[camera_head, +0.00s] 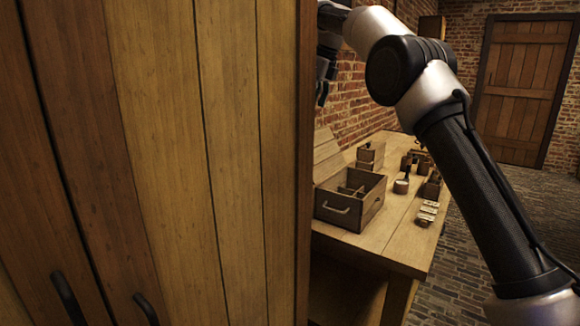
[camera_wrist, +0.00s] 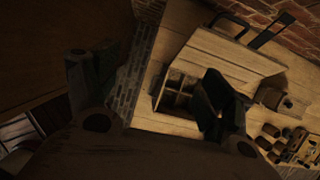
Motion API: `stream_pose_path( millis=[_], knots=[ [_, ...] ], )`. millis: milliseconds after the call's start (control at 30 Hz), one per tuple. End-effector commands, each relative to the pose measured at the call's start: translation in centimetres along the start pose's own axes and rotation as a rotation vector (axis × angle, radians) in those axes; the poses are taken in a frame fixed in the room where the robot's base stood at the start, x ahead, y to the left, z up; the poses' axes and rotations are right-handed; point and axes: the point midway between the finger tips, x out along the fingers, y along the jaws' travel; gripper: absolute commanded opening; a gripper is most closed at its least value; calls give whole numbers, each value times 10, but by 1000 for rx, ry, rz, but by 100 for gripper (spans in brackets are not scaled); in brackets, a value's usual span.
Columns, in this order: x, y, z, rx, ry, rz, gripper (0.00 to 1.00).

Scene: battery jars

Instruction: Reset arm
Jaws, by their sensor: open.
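My gripper (camera_wrist: 158,95) is open in the wrist view, its two dark fingers spread apart with nothing between them. In the head view my gripper (camera_head: 326,75) is partly hidden behind the edge of a tall wooden cabinet (camera_head: 225,160). My arm reaches up from the lower right and bends back to the left. The gripper is high above a wooden workbench (camera_head: 400,240), apart from the things on it.
A wooden box with compartments (camera_head: 345,212) stands on the bench. Small blocks (camera_head: 427,213) and a smaller box (camera_head: 371,153) stand nearby. The cabinet fills the left side, close to my gripper. A brick wall (camera_head: 352,110) runs behind the bench. Stone floor lies open at right.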

Motion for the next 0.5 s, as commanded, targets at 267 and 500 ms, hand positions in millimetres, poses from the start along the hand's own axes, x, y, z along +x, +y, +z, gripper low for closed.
stream_pose_path(
  millis=[267, 500],
  knots=[
    [0, -3, 4, -182, -15, -14, 81],
    [14, -9, 4, -447, -14, -31, 81]
  ],
)
